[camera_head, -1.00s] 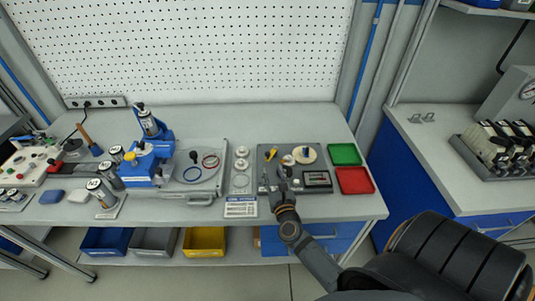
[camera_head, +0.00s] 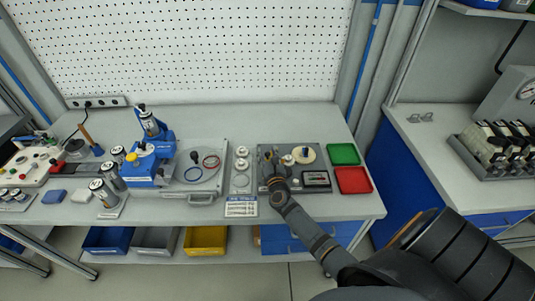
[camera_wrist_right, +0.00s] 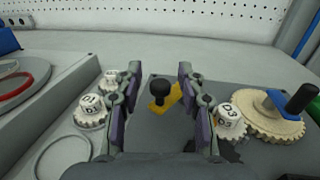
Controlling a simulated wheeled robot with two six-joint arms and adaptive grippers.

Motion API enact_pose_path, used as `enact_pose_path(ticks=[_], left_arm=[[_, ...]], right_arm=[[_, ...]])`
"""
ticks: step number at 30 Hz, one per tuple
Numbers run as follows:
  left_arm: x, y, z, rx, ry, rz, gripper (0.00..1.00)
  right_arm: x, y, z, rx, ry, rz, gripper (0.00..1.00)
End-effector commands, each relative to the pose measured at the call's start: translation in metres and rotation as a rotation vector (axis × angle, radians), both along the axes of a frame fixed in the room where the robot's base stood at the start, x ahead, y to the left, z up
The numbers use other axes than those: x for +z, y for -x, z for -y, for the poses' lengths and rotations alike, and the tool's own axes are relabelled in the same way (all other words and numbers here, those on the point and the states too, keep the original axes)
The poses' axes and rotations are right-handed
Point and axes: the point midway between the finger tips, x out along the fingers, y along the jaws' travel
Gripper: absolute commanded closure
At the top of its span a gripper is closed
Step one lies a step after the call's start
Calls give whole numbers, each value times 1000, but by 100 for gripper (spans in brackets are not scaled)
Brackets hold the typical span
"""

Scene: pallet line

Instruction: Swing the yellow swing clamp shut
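The yellow swing clamp (camera_wrist_right: 168,101) with its black knob (camera_wrist_right: 161,88) stands on the grey plate (camera_wrist_right: 222,80) in the right wrist view. It appears between and beyond the fingers of my right gripper (camera_wrist_right: 158,95), which are apart with nothing seen held. In the head view my right gripper (camera_head: 272,168) is over the left part of the plate, and the clamp there is too small and partly hidden to make out. My left gripper is not in view.
A cream gear disc (camera_wrist_right: 267,115) with a dark-handled crank is right of the gripper. White lettered knobs (camera_wrist_right: 90,104) stand on the left strip, and another (camera_wrist_right: 230,118) is beside the right finger. Green (camera_head: 343,154) and red (camera_head: 354,180) trays lie right of the plate.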

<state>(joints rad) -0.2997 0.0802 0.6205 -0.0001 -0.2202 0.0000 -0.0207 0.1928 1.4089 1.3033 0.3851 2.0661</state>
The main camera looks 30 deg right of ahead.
Motion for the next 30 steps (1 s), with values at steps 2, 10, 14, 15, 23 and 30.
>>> enact_pose_path(ticks=[2,10,14,15,23,30], left_arm=[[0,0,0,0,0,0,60],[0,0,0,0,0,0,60],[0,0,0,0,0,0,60],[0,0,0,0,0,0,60],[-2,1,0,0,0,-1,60],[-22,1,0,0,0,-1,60]], right_arm=[[0,0,0,0,0,0,62],[0,0,0,0,0,0,98],[0,0,0,0,0,0,100],[0,0,0,1,0,0,100],[-1,1,0,7,1,-1,100],[-7,7,3,93,3,-2,100]])
